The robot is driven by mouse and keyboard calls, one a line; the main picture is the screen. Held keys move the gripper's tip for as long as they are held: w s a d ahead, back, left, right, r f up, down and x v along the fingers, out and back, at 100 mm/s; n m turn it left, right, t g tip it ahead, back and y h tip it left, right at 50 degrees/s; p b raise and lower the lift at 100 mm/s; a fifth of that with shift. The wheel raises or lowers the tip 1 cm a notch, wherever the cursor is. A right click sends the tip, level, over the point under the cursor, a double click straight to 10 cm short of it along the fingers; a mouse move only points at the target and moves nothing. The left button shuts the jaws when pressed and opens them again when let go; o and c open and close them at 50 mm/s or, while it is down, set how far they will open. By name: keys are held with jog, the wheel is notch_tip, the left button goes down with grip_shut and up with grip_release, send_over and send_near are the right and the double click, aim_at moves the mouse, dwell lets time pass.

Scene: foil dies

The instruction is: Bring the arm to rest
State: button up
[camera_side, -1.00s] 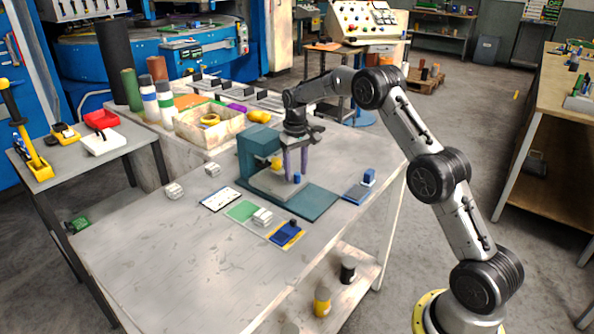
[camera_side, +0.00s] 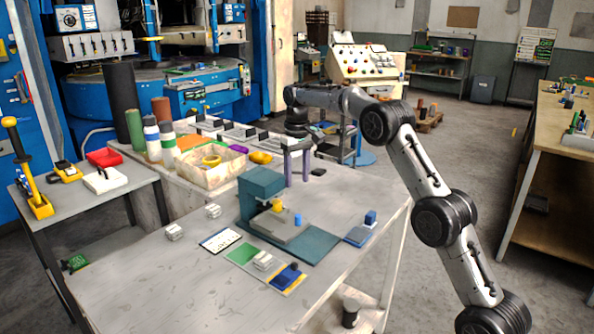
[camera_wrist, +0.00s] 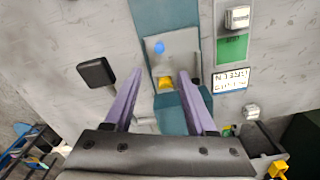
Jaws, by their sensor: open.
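My gripper (camera_side: 297,182) has purple fingers and is open and empty. In the side view it appears behind and to the right of the teal press (camera_side: 262,182), with its fingers pointing down. In the wrist view the fingers (camera_wrist: 160,75) are spread apart with nothing between them, above the press. A yellow piece (camera_side: 277,204) and a blue cylinder (camera_side: 298,219) stand at the press; the wrist view also shows the yellow piece (camera_wrist: 165,82) and the blue cylinder (camera_wrist: 159,46).
On the table are a green mat (camera_side: 242,255), a white lettered card (camera_side: 220,241), a blue pad (camera_side: 360,234) with a block, and small grey blocks (camera_side: 174,232). A pale bin (camera_side: 210,172) stands behind. The table's front left is clear.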

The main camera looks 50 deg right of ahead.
jog(key=shift+r, duration=0.9)
